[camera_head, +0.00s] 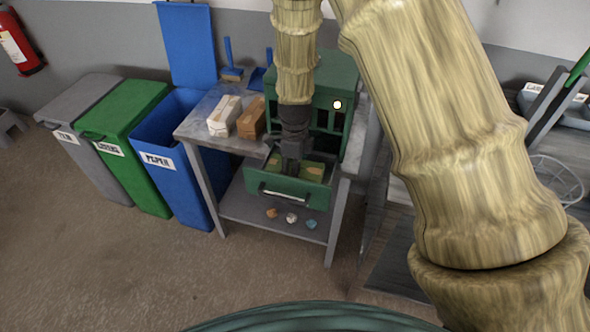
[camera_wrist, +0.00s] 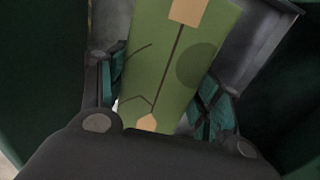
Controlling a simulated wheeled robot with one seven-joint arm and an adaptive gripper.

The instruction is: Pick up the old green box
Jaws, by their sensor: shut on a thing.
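The old green box (camera_wrist: 174,62) shows in the wrist view between the two fingers of my gripper (camera_wrist: 165,98). It has dark lines, a round dark spot and tan patches on its face. The teal finger pads press against both of its sides. In the head view my gripper (camera_head: 290,165) points down into the pulled-out drawer (camera_head: 290,188) of the dark green cabinet. The green box (camera_head: 312,171) shows there partly, low inside the drawer, with the gripper covering part of it. I cannot tell whether it touches the drawer floor.
The green cabinet (camera_head: 338,75) stands on a grey table (camera_head: 200,128) beside a white box (camera_head: 224,115) and a brown box (camera_head: 252,118). Blue (camera_head: 170,140), green (camera_head: 130,125) and grey bins (camera_head: 80,105) stand left. Small crumpled pieces (camera_head: 291,217) lie on the lower shelf. Drawer walls surround the gripper closely.

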